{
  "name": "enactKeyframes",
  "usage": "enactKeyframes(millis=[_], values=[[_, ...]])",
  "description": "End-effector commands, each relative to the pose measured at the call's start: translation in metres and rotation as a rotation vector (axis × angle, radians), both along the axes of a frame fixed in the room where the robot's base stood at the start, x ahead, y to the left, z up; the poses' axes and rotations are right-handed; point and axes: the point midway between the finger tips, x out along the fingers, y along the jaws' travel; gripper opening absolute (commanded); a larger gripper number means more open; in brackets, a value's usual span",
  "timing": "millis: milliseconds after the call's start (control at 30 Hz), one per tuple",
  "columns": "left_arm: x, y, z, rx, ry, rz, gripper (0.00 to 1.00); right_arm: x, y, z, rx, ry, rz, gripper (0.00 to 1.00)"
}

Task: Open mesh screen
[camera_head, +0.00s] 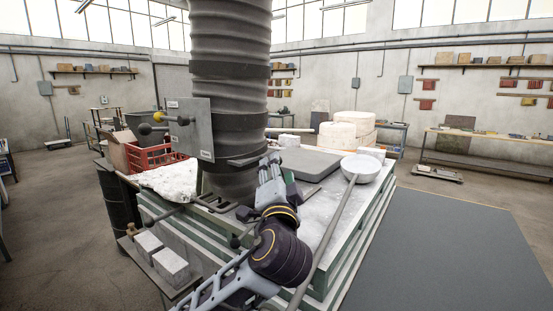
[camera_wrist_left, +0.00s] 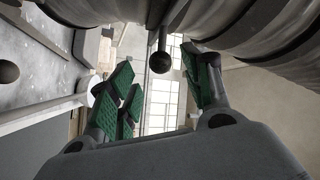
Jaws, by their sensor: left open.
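I cannot clearly make out a mesh screen in either view. A dark slotted piece (camera_head: 216,203) lies at the foot of the wide ribbed duct (camera_head: 229,90). My left gripper (camera_head: 272,172) is in front of the duct, over the bench top. Its green-padded fingers are spread and empty in the left wrist view (camera_wrist_left: 162,88). A dark ball knob on a short rod (camera_wrist_left: 160,60) shows beyond and between the fingers, with no visible contact. Another dark ball (camera_wrist_left: 8,72) is at that view's left edge. My right gripper is not in view.
A white ladle bowl (camera_head: 362,167) with a long handle (camera_head: 330,238) lies right of my arm. Two pale blocks (camera_head: 171,265) sit front left.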

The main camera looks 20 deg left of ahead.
Motion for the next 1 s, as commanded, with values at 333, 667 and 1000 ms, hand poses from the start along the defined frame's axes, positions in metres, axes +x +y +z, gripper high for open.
enactKeyframes(millis=[333,667,1000], values=[[0.04,0.013,0.011,0.002,-0.001,0.002,0.49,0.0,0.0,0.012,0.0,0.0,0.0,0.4],[0.053,0.017,0.012,0.001,0.0,0.002,0.49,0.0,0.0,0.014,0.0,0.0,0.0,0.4],[0.052,0.017,0.012,0.001,-0.001,0.001,0.34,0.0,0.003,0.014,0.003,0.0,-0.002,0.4]])
